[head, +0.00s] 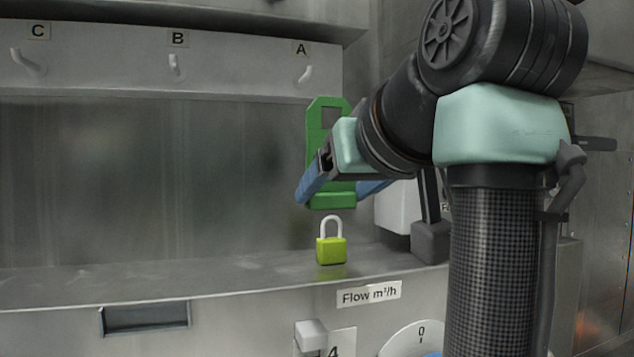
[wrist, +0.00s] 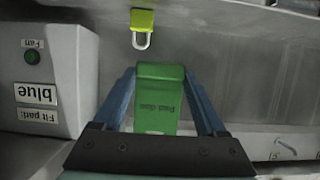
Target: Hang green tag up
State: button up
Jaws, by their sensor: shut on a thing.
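The green tag (head: 344,200) is upright in the head view, with a rectangular opening near its top. My gripper (head: 335,192), with blue fingers, is shut on the tag and holds it above the ledge. Hooks C (head: 27,62), B (head: 175,66) and A (head: 305,74) stick out from the rail. The tag is below and a little right of hook A, apart from it. All three hooks are bare. Part of the tag is hidden by my gripper.
A yellow-green padlock (head: 331,250) stands on the ledge (head: 230,274) below the tag. A pale box (head: 397,208) stands to the right, behind my arm; it shows with labels in the wrist view (wrist: 45,75). The ledge's left side is clear.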

jog(key=shift+w+r, duration=0.1)
jog(key=shift+r, duration=0.2)
jog(key=shift+w+a, duration=0.15)
jog(key=shift+w, duration=0.1)
jog(key=w+a+r+p, duration=0.3)
jog(key=w+r+p, duration=0.3)
jog(key=w+p, duration=0.3)
jog(key=shift+w+p, duration=0.2)
jog(key=shift+p, duration=0.45)
dwell(1.5)
jog(key=shift+r, duration=0.1)
dwell(0.5)
